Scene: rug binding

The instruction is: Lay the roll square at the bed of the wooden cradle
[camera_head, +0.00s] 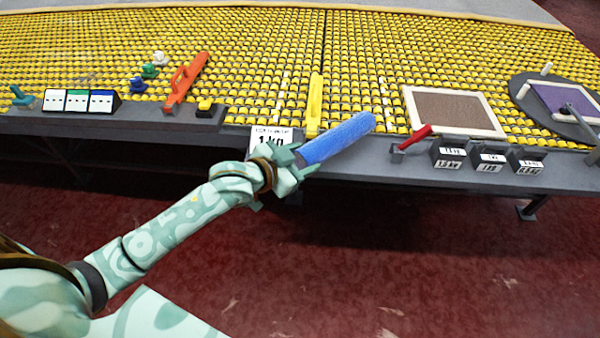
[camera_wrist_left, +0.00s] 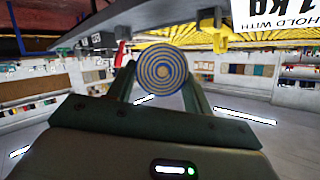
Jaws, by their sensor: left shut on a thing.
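The blue roll (camera_head: 337,138) is held by my left gripper (camera_head: 290,160) at its lower left end. It points up and to the right over the front edge of the roller table, tilted to that edge. In the left wrist view the roll's round end (camera_wrist_left: 162,71) shows a blue and tan spiral between the two fingers. No thing is plainly a wooden cradle; a pale frame around a brown panel (camera_head: 455,110) lies on the table to the right, apart from the roll. My right gripper is not in view.
A yellow upright bar (camera_head: 314,106) and a white card (camera_head: 270,138) stand close to the roll. A red-handled tool (camera_head: 411,142) and several dark labelled blocks (camera_head: 490,160) line the front edge at right. An orange tool (camera_head: 185,82) lies left.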

